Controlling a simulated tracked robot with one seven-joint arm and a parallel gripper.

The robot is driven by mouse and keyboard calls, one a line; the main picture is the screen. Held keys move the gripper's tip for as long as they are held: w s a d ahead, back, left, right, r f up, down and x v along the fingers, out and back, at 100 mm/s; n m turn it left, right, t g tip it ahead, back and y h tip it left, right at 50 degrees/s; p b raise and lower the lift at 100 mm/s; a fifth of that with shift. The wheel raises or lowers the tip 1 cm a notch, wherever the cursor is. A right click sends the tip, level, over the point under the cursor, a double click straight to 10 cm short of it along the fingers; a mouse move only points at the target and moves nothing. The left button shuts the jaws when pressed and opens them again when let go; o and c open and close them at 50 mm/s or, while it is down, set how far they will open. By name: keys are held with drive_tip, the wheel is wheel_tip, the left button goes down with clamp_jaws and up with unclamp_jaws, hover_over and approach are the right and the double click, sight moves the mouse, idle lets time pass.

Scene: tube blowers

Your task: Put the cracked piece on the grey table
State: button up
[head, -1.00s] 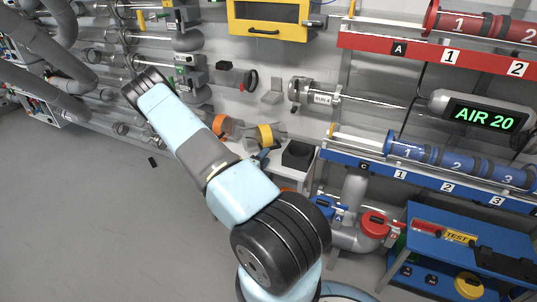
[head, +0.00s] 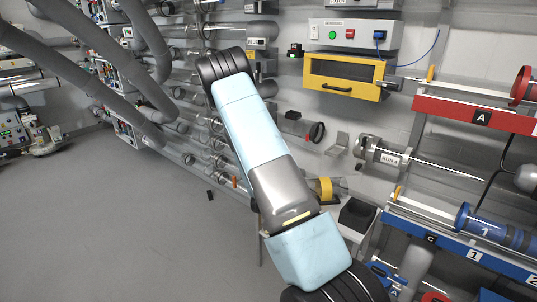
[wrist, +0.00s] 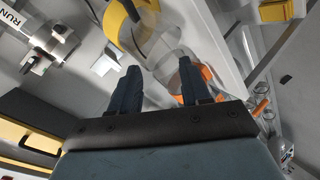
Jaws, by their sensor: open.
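A clear tube piece with a yellow band (head: 326,188) lies behind my arm in the head view, partly hidden. In the wrist view the clear piece and its yellow band (wrist: 121,22) are just beyond my fingertips. I cannot make out a crack on it. My gripper (wrist: 159,66) is open, with two dark fingers apart and nothing clasped between them. An orange ring-like part (wrist: 206,74) shows beside the right finger. The pale grey table (head: 350,233) is mostly hidden behind my arm in the head view.
A black open box (head: 357,215) stands right of the banded piece. A yellow-framed cabinet (head: 342,76), a RUN-marked device (head: 383,156) and a red-handled part (head: 315,132) are on the wall.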

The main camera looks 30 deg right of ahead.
drive_tip(key=w+a+r+m+t+y, duration=0.1)
drive_tip(key=w+a+r+y, duration=0.15)
drive_tip(key=a+r, duration=0.3)
drive_tip(key=w+a+r+t+y, duration=0.1)
drive_tip(key=a+r+y, duration=0.25)
drive_tip(key=r, duration=0.25)
drive_tip(key=s+a+r+y, duration=0.3)
drive_tip(key=a+r, duration=0.3)
drive_tip(key=r, duration=0.2)
drive_tip(key=s+a+r+y, duration=0.25)
drive_tip(key=a+r, duration=0.35)
drive_tip(key=r, duration=0.3)
drive_tip(key=s+a+r, duration=0.1)
drive_tip(key=s+r, duration=0.3)
drive_tip(key=s, duration=0.4)
drive_tip(key=s+a+r+n+g, duration=0.1)
drive_tip(key=s+r, duration=0.3)
drive_tip(key=s, duration=0.5)
drive_tip(key=s+a+r, duration=0.3)
drive_tip(key=s+r, duration=0.1)
drive_tip(key=s, duration=0.5)
drive_tip(key=shift+s+a+n+g, duration=0.2)
drive_tip(key=shift+s+n+g, duration=0.05)
drive_tip(key=shift+n+g, duration=0.15)
